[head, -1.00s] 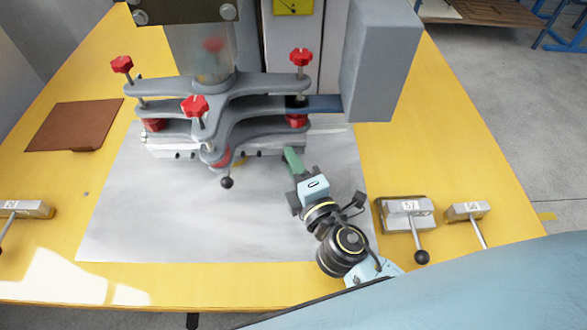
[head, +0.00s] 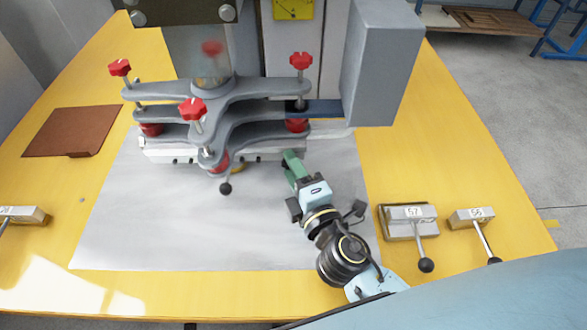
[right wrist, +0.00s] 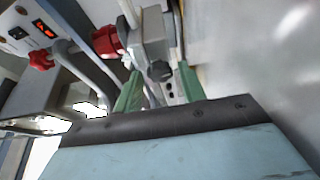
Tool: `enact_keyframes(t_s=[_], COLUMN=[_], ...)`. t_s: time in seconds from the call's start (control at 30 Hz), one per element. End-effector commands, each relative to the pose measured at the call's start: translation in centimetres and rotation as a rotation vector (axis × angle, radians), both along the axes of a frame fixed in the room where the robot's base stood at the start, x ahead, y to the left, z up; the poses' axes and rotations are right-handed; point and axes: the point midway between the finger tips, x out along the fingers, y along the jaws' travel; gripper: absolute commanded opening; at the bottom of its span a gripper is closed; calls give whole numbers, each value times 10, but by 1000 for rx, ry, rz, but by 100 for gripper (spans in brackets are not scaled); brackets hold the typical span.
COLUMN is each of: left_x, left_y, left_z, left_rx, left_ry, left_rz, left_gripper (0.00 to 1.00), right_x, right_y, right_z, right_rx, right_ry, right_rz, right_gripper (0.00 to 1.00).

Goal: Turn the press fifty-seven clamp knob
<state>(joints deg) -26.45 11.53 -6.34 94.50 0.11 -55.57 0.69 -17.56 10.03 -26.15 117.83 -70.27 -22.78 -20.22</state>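The press (head: 235,90) stands at the back, with grey multi-armed plates and several red knobs. I cannot read a number on the press itself. A block marked 57 (head: 397,228) with a ball-ended lever sits on the bench at right. My right gripper (head: 291,164) has green fingers close to the press's lower front edge. In the right wrist view, the fingers (right wrist: 158,88) are apart, with a dark lobed knob (right wrist: 160,71) showing between and just beyond their tips. I cannot tell whether they touch it. That knob is not clearly visible in the head view. My left gripper is not in view.
A block marked 56 (head: 472,218) and another lever block (head: 22,215) sit on the yellow bench. A brown mat (head: 70,131) lies at left. A grey box (head: 370,75) stands right of the press. The grey sheet (head: 150,230) is clear in front.

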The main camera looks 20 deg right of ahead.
Motion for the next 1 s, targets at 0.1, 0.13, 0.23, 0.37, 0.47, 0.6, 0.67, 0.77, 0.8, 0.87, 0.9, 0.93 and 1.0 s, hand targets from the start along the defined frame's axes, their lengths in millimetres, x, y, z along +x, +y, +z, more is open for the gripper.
enact_keyframes(t_s=[0.1,0.13,0.23,0.37,0.47,0.6,0.67,0.77,0.8,0.87,0.9,0.93,1.0], left_x=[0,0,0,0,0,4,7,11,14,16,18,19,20], left_y=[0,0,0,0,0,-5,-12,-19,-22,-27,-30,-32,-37], left_z=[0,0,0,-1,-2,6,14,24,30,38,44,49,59], left_rx=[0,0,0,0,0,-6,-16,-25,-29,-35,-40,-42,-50], left_ry=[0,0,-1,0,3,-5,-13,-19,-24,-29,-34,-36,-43], left_rz=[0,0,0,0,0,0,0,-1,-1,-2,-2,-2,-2], left_gripper=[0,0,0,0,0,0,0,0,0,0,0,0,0], right_x=[0,0,0,-2,-9,-30,-41,-61,-68,-79,-86,-90,-99], right_y=[0,0,0,0,-1,-4,-5,-7,-8,-9,-10,-10,-11], right_z=[0,0,0,0,-2,-2,-3,-4,-4,-4,-4,-4,-4], right_rx=[0,0,0,0,1,1,1,1,1,1,0,0,1], right_ry=[0,0,0,0,3,4,4,4,4,4,4,3,3], right_rz=[0,0,0,-1,-1,-2,-1,-1,-1,-1,-1,0,0], right_gripper=[49,49,49,49,49,49,49,49,49,49,49,49,49])
